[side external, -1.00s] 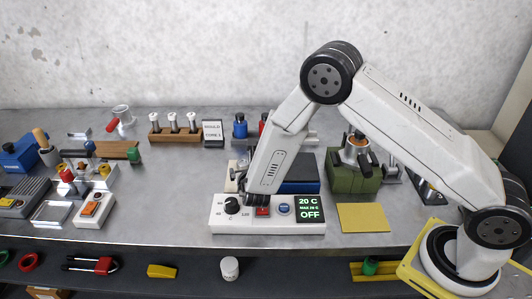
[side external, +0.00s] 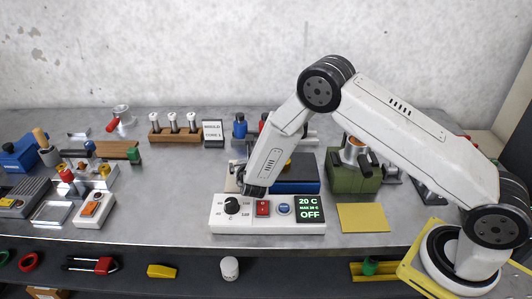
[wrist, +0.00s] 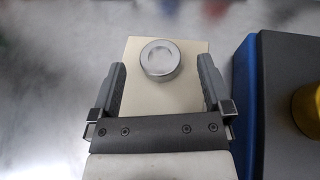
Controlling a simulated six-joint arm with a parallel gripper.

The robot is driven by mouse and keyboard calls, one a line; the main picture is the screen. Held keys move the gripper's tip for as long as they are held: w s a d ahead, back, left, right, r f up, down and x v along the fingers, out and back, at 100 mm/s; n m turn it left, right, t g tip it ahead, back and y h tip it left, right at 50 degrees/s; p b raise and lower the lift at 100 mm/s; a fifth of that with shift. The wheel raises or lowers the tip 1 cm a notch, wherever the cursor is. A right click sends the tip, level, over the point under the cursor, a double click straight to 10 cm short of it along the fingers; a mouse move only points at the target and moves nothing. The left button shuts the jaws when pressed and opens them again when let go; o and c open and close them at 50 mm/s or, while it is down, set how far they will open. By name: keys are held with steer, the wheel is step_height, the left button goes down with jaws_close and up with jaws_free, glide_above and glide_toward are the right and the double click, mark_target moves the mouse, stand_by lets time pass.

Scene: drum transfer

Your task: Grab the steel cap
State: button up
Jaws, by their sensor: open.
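The steel cap (wrist: 160,60) is a round silver piece with a raised rim and a shallow recess. It sits on a cream block (wrist: 140,100) in the wrist view. My gripper (wrist: 161,66) is open, with one finger on each side of the cap and a clear gap between each finger and the cap. The fingertips reach about level with the cap in this picture; their height above it I cannot tell. In the side view, my arm's end and the control box hide the cap.
A blue block (wrist: 265,110) with a yellow round part (wrist: 307,102) stands close to the right of my gripper. The white control box (side external: 222,216), reading 20 C and OFF, stands in front of my arm's end. A green vise-like block (side external: 352,182) is further right.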

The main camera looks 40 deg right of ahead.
steer(key=shift+x, duration=1.1)
jaws_close()
steer(key=shift+r, duration=0.25)
steer(key=shift+r, duration=0.95)
steer(key=s+r, duration=1)
steer(key=s, duration=0.4)
steer(key=shift+r, duration=0.35)
steer(key=shift+a, duration=0.1)
